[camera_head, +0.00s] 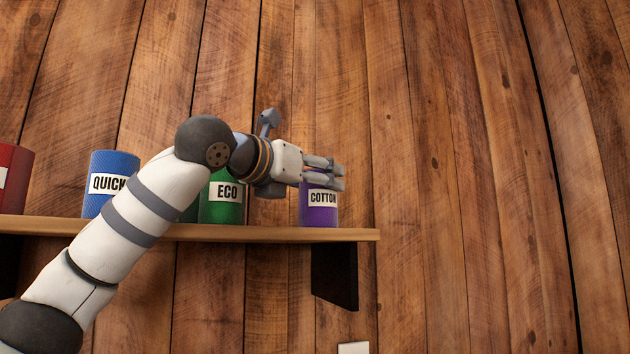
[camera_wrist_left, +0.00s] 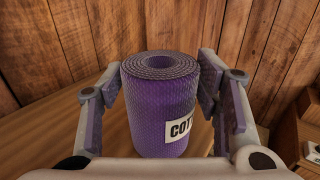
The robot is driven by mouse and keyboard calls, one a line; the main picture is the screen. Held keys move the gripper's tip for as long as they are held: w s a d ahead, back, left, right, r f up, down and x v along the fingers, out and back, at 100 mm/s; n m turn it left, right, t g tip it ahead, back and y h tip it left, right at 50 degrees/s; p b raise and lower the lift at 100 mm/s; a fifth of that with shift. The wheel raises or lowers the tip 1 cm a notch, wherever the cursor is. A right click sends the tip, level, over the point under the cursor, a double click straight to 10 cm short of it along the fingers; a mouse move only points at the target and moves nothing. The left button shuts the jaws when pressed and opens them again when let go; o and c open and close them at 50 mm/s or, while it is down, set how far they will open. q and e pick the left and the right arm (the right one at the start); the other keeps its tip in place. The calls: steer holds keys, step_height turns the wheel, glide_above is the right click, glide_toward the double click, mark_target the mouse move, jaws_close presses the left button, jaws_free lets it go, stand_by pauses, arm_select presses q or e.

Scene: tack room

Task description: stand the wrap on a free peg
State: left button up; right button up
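A purple rolled wrap labelled COTTON (camera_head: 319,215) stands upright near the right end of a wooden shelf (camera_head: 290,234). In the left wrist view the same purple wrap (camera_wrist_left: 160,108) stands between my fingers, its coiled top with a round hole facing up. My left gripper (camera_head: 340,174) is at the upper part of this wrap in the head view. Its fingers (camera_wrist_left: 172,100) are spread on either side of the wrap, with a gap visible on the right; contact on the left is unclear. No peg can be made out. My right gripper is out of view.
A green ECO roll (camera_head: 222,205), a blue QUICK roll (camera_head: 110,178) and a red roll (camera_head: 14,178) stand farther left on the shelf. A dark bracket (camera_head: 335,275) supports the shelf. Wooden structures with a white label (camera_wrist_left: 312,152) show at the wrist view's right edge.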

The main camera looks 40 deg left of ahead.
arm_select(q)
steer(key=s+d, duration=0.1)
steer(key=s, duration=1.1)
steer(key=shift+d, duration=0.4)
